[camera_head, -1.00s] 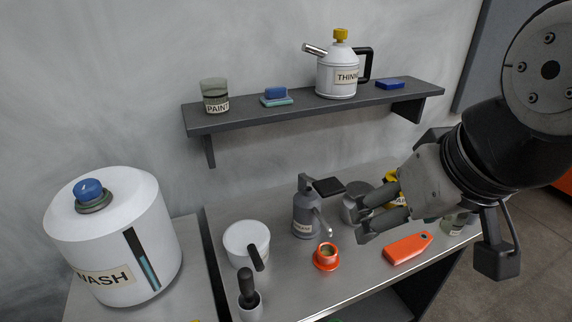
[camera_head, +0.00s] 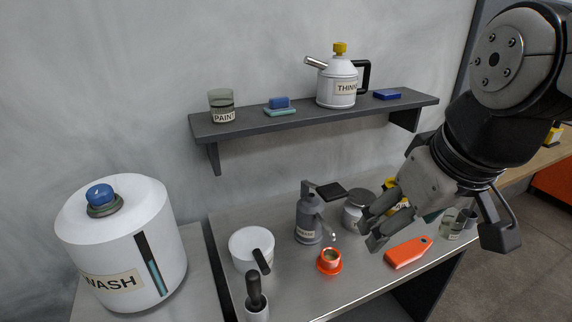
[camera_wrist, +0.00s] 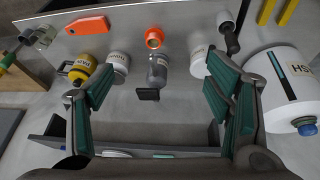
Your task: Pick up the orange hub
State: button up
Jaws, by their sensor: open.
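The orange hub (camera_head: 329,261) is a small round orange piece with a flange and a hollow centre, sitting on the grey table (camera_head: 300,290). In the wrist view the hub (camera_wrist: 154,38) is at the top middle, beyond the fingertips. My gripper (camera_head: 372,226) is open and empty, above and to the right of the hub in the head view, apart from it. In the wrist view its two green-padded fingers (camera_wrist: 160,85) are spread wide with nothing between the pads in contact.
A grey spray bottle (camera_head: 309,220) stands behind the hub. The wall shelf (camera_head: 300,121) overhangs the back. Table between hub and front edge is clear.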

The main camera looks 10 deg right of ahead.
jog(key=w+d+f+n+g+y+b, duration=0.25)
jog(key=w+f+n, duration=0.65)
jog(key=w, duration=0.6)
jog(key=n+g+y+b, duration=0.1)
jog(key=n+g+y, duration=0.1)
jog(key=n+y, duration=0.3)
send_over(331, 255)
jog(key=s+d, duration=0.2)
jog(key=shift+n+h, duration=0.4)
jog(key=shift+h, duration=0.05)
notch_tip(331, 255, down, 24)
jog(key=shift+a+f, duration=0.1)
jog(key=shift+a, duration=0.05)
jog(key=shift+p+x, duration=0.5)
jog(key=shift+x, duration=2.15)
jog(key=shift+w+f, duration=0.1)
jog(key=shift+w, duration=0.05)
jog(key=shift+c, duration=0.4)
jog(key=c, duration=1.3)
